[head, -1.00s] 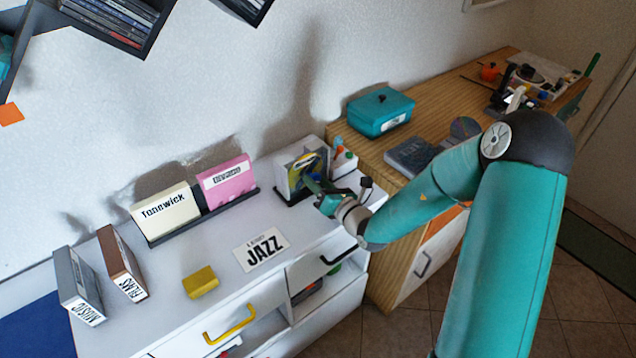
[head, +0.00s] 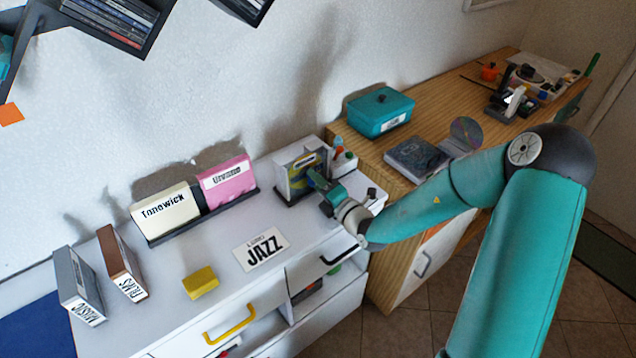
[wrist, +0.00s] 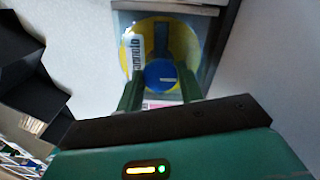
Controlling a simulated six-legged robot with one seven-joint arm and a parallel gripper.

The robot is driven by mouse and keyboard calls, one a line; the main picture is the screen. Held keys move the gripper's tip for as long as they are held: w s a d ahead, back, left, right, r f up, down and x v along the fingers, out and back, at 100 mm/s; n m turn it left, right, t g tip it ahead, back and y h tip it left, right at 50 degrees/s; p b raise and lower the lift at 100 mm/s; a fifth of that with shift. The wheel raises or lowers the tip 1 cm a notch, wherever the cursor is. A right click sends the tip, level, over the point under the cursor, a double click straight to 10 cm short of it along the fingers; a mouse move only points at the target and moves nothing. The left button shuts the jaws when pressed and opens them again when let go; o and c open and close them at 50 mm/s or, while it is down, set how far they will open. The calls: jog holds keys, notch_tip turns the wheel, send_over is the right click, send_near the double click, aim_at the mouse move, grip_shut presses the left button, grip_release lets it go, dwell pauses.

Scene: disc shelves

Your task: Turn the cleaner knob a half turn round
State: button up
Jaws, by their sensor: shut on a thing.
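The cleaner (head: 283,187) is a light box with a yellow round face, standing at the right end of the white cabinet top. My gripper (wrist: 160,82) is shut on the knob, one green finger on each side. In the head view my gripper (head: 316,182) is at the front of the cleaner and hides the knob. A white label with dark letters (wrist: 137,55) lies left of the knob.
Small bottles (head: 342,153) stand right behind the cleaner. A pink case (head: 226,182) and a cream case (head: 165,212) stand to its left. A JAZZ card (head: 261,249) lies in front. A teal box (head: 380,112) sits on the wooden desk.

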dwell(0.3)
jog(key=o, duration=1)
jog(key=shift+s, duration=0.1)
jog(key=v, duration=1.3)
jog(key=shift+s+d, duration=0.25)
jog(key=shift+d, duration=0.05)
jog(key=shift+a, duration=0.1)
